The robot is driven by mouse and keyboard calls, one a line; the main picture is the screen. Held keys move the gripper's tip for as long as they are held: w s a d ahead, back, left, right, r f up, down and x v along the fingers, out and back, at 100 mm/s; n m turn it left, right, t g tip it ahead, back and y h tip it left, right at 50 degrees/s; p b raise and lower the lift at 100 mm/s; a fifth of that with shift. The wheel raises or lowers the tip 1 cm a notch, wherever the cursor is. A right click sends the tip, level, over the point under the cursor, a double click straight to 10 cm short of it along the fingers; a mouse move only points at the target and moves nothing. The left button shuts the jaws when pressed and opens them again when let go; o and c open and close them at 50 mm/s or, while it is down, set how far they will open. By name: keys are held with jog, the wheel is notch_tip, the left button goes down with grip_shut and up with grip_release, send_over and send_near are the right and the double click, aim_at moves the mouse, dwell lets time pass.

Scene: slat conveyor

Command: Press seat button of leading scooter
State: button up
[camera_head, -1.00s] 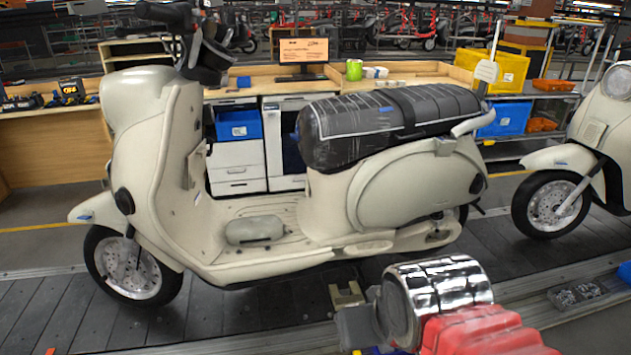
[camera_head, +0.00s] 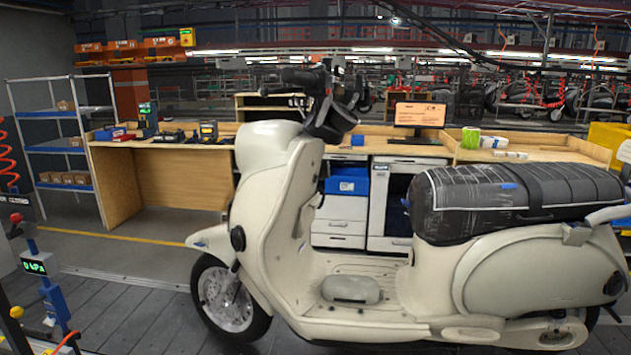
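A cream scooter (camera_head: 500,270) stands upright on the slat conveyor (camera_head: 120,310), its front wheel to the left. Its seat (camera_head: 530,197) is dark and wrapped in clear plastic, with a strap across it and a small blue mark near the front. I cannot make out a seat button in this view. The scooter's rear end is cut off at the right edge. My gripper is not in view.
A wooden workbench (camera_head: 165,165) with tools and a monitor (camera_head: 418,117) stands behind the scooter. A shelf rack (camera_head: 52,146) is at the far left. A post with a pressure display (camera_head: 36,267) stands at the near left.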

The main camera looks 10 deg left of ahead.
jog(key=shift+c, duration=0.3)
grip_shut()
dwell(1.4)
